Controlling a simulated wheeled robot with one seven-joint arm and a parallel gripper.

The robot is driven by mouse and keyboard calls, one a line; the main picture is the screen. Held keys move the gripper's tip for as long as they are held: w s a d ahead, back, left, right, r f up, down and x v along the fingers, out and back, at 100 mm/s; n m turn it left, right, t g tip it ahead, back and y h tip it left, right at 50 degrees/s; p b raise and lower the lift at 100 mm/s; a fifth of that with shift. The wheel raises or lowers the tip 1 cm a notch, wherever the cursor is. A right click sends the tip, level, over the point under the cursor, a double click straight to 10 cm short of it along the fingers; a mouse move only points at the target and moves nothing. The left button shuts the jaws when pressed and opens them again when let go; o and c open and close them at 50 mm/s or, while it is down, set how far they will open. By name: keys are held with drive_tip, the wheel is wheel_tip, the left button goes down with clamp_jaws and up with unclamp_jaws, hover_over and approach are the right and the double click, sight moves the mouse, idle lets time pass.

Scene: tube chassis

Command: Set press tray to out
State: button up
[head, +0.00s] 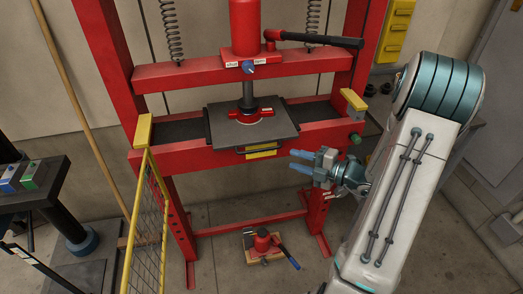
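The press tray (222,130) is a dark grey flat plate on the bed of a red press frame, under the ram. Its front edge lies at the front beam. A dark bar handle with a yellow strip (262,153) shows at the front below the plate. My gripper (293,161) is to the right of the handle, with its blue fingers pointing left. The fingers are apart with nothing between them. The gripper appears clear of the handle, though the depth between them is hard to judge.
The press frame's right post (318,211) stands close to my gripper. A green-tipped knob (354,138) sticks out at the beam's right end. A yellow mesh guard (147,225) stands at the left front. A red jack (263,243) sits on the floor below.

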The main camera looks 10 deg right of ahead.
sight(261, 150)
drive_tip(key=x, duration=1.3)
drive_tip(key=shift+s+a, duration=0.1)
drive_tip(key=shift+c, duration=0.3)
drive_tip(key=shift+s+f, duration=0.1)
clamp_jaws()
